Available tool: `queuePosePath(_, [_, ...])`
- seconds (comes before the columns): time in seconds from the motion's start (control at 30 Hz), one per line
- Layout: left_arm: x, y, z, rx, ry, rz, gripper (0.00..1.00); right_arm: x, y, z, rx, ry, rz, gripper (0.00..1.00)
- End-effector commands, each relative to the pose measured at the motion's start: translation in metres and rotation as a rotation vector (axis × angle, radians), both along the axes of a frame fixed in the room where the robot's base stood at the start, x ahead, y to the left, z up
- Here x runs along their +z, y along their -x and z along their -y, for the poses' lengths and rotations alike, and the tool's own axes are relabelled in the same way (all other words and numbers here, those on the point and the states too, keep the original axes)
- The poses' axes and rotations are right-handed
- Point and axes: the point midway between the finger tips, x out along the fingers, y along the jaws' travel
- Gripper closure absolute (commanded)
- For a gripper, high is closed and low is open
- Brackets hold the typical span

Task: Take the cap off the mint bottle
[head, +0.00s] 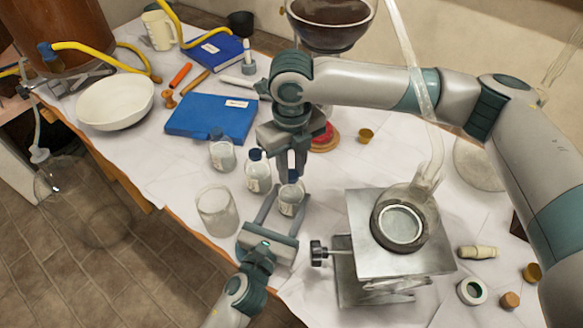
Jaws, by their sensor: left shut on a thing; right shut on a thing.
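A small clear bottle (291,203) with a pale label stands upright near the table's front edge. The label is too small to read, so I cannot confirm it as the mint bottle. My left gripper (286,207) reaches in from below and is shut around its body. My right gripper (292,170) points down from above and is shut at the bottle's dark blue cap (292,175). The fingers partly hide the cap, and I cannot tell whether it is still seated on the neck.
Two similar capped bottles, one close (258,172) and one farther (222,152), stand to the left. An empty glass beaker (216,210) is by the front edge. A metal lab jack (385,258) with a glass vessel stands right.

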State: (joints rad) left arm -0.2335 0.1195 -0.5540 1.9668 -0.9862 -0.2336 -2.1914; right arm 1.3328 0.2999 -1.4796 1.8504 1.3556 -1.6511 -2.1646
Motion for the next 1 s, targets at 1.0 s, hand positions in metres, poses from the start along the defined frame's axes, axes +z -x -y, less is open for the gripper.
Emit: queuePosePath(1.0, [0.0,0.0,0.0,0.0,0.0,0.0,1.0,0.02,0.0,0.0,0.0,-0.001,0.001,1.0])
